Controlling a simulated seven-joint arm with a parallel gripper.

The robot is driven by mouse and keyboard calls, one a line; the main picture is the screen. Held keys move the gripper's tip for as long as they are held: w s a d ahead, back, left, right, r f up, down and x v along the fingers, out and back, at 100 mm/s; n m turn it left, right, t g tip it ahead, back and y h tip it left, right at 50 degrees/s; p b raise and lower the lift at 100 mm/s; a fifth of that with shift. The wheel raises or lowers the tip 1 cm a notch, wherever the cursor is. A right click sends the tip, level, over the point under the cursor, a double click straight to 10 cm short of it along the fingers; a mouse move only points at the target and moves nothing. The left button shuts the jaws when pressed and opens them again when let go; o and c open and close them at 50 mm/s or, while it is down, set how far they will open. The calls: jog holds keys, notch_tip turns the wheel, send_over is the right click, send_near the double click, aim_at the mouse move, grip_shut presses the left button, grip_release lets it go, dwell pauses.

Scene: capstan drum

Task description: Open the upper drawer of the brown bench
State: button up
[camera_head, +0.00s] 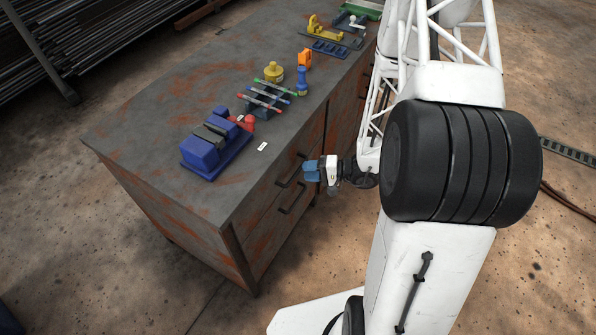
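The brown bench (165,190), rusty and worn, stands left of my arm with its drawer front facing right. The upper drawer (268,193) appears flush with the front and has a dark bar handle (289,174). A second handle (294,198) sits on the drawer below. My gripper (309,170), with blue fingertips, is just right of the upper handle and appears apart from it. The fingers are small and seen from an angle, so their opening does not show clearly.
The bench top holds a blue vise (205,152), screwdrivers (265,98) on a rack, a yellow knob-like item (273,72), an orange block (304,58) and a blue item (302,82). Dark metal bars (75,35) lie at upper left. The floor before the bench is clear.

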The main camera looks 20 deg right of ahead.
aim_at(298, 170)
jog(key=shift+x, duration=2.05)
grip_shut()
